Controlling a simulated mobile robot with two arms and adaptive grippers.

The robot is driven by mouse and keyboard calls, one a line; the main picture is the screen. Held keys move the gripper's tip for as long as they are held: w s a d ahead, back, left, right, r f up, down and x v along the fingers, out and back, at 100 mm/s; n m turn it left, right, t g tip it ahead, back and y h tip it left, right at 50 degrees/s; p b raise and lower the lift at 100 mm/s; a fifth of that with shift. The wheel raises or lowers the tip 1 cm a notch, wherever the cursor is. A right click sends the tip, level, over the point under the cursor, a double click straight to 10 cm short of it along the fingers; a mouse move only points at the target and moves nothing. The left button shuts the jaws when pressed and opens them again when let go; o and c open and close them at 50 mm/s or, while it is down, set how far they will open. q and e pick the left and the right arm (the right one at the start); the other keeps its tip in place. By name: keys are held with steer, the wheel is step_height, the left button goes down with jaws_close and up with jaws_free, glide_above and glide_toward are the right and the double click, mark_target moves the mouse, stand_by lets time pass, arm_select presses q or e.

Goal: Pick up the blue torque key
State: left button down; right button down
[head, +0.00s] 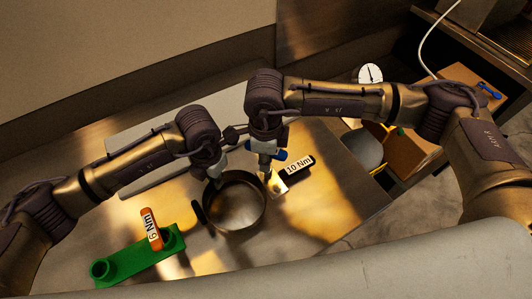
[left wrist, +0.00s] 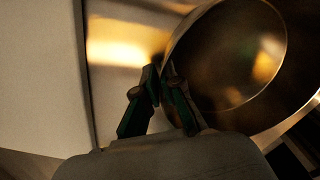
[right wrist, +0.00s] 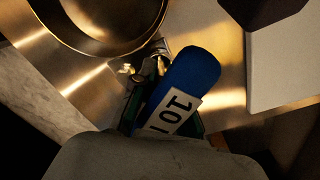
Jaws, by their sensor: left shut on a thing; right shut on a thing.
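The blue torque key (head: 297,168) bears a white label reading "10 Nm". In the right wrist view the blue torque key (right wrist: 190,80) lies between the fingers, its rounded end pointing up and right. My right gripper (head: 268,168) is shut on it, beside the right edge of the round metal pan (head: 262,209). My left gripper (head: 217,178) is at the pan's upper-left rim. In the left wrist view the fingers (left wrist: 160,72) are shut on the rim of the pan (left wrist: 215,105). The key's lower end is hidden by my right gripper.
A green holder (head: 133,259) stands at front left, with an orange "Nm" key (head: 153,229) upright in one socket and the left socket open. A cardboard box (head: 410,155) and a round dial (head: 370,74) are at the right.

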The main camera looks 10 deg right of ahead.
steer(key=shift+r, duration=0.1)
step_height(320, 180, up, 10)
steer(key=shift+f, duration=0.1)
stand_by(0.8)
steer(key=n, duration=0.2)
steer(key=f+n, duration=0.1)
steer(key=n, duration=0.1)
steer(key=shift+f+n, duration=0.1)
steer(key=shift+n, duration=0.2)
steer(key=n, duration=0.2)
steer(key=f+n, duration=0.1)
steer(key=n, duration=0.3)
steer(key=shift+f+n, duration=0.3)
steer(key=shift+f, duration=0.05)
steer(key=shift+f, duration=2.3)
steer(key=shift+f, duration=1.15)
